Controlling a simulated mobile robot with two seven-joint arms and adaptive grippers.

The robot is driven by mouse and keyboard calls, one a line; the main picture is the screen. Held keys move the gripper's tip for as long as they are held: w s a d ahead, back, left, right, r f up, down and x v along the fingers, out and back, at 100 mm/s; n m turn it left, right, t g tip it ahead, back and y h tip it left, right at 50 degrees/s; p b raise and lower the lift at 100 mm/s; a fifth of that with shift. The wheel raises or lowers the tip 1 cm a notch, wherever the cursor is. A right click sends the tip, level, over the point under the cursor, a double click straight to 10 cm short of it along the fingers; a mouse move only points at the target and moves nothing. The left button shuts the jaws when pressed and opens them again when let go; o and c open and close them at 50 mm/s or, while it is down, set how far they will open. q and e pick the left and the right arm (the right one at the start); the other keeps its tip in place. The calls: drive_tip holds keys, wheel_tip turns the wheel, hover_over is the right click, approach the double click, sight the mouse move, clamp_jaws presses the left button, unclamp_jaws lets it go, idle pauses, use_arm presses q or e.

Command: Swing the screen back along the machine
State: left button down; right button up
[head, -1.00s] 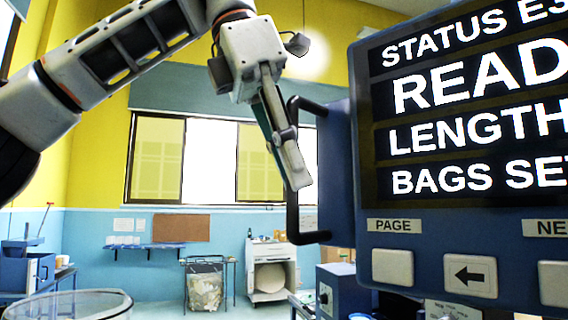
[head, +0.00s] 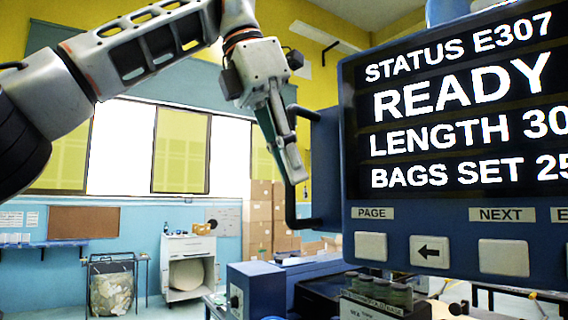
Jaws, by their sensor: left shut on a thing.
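The screen (head: 455,120) is a dark blue panel filling the right of the head view. It reads STATUS E307, READY, LENGTH 30 and BAGS SET 25, cut off at the right edge. Grey buttons run below the display. A dark bar handle (head: 291,195) stands out from its left side. My left gripper (head: 289,150) comes down from above at that handle and is shut on it, its fingers pointing down and slightly right. The fingers hide the middle of the handle. My right gripper is not in view.
Stacked cardboard boxes (head: 268,215), a white cabinet (head: 188,265) and a waste bin (head: 111,290) stand farther back along the wall. Open space lies left of the screen.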

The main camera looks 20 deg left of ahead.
use_arm(q)
drive_tip(key=shift+w+d, duration=0.1)
drive_tip(key=shift+w, duration=0.3)
drive_tip(key=c, duration=2.1)
unclamp_jaws()
drive_tip(key=s+a+r, duration=0.1)
drive_tip(key=s+a, duration=0.2)
drive_tip(key=s+a+r, duration=0.2)
drive_tip(key=a, duration=0.2)
drive_tip(key=s+a+r, duration=0.1)
drive_tip(key=s+a, duration=0.2)
drive_tip(key=a, duration=0.1)
drive_tip(key=shift+s+r, duration=0.3)
drive_tip(key=shift+s, duration=0.05)
